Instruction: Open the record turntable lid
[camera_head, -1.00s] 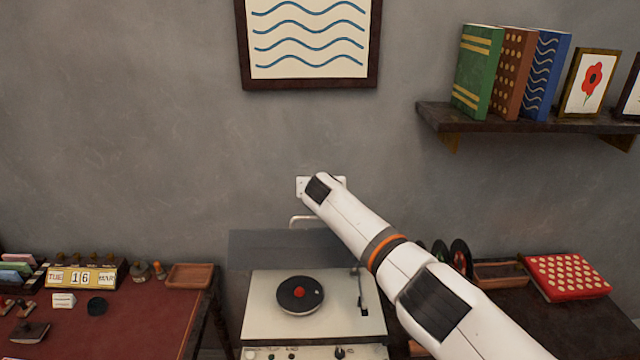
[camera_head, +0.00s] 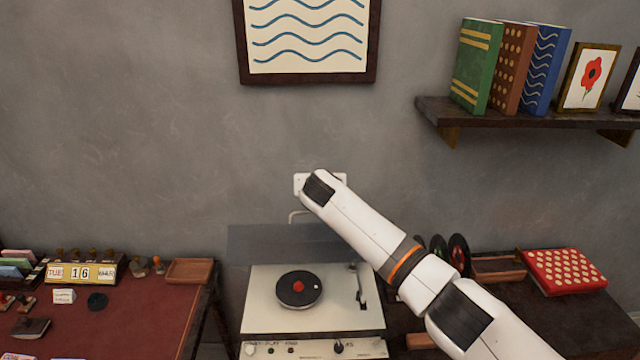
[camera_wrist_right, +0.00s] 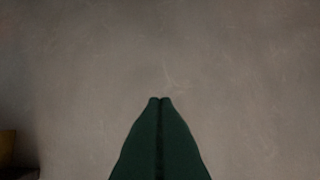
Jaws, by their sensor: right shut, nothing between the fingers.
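My right gripper (camera_wrist_right: 161,100) is shut and empty in the right wrist view, with only plain wall ahead. My left gripper is not in view.
A red-topped desk (camera_head: 150,325) with a calendar and small items is at the left. A dark table (camera_head: 560,325) with a red dotted box (camera_head: 563,272) is at the right. A shelf (camera_head: 520,117) with books juts out at upper right. A white wall plate (camera_head: 299,184) is by my wrist.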

